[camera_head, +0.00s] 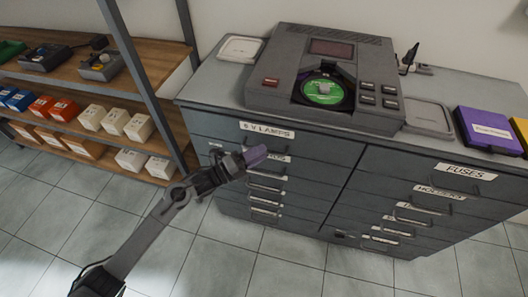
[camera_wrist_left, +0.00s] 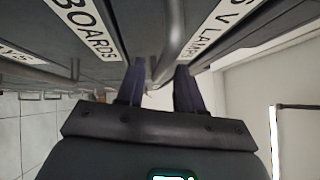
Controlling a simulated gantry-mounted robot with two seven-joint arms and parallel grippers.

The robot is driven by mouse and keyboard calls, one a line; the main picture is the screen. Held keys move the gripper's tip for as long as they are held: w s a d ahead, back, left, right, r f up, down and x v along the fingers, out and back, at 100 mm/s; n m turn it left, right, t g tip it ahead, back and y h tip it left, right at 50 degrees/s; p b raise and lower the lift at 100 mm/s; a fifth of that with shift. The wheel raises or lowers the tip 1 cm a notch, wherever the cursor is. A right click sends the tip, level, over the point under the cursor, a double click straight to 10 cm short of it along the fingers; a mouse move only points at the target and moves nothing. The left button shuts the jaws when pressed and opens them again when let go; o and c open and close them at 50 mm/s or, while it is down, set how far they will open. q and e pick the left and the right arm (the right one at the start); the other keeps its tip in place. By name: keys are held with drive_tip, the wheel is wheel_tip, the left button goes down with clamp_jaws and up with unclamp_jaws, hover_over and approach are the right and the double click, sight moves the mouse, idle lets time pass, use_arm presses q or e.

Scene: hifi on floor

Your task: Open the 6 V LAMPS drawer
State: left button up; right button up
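The 6 V LAMPS drawer (camera_head: 325,152) is the top left drawer of the grey cabinet, and its front looks flush with the cabinet. Its white label (camera_head: 266,131) shows above my left gripper (camera_head: 258,155). In the left wrist view, the label (camera_wrist_left: 215,35) is at the upper right and a metal bar handle (camera_wrist_left: 172,48) runs down between the two dark fingers of my left gripper (camera_wrist_left: 160,88). The fingers are apart, with a gap beside the handle; contact is not clear. My right gripper is not in view.
A grey device with a green disc (camera_head: 323,90) stands on the cabinet top (camera_head: 222,85), with trays and a purple box (camera_head: 488,130) beside it. More handled drawers are below and right, including FUSES (camera_head: 465,171). A shelf (camera_head: 160,75) with boxes stands left. The tiled floor in front is clear.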

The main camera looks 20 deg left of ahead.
use_arm(q)
drive_tip(key=shift+x, duration=1.05)
clamp_jaws()
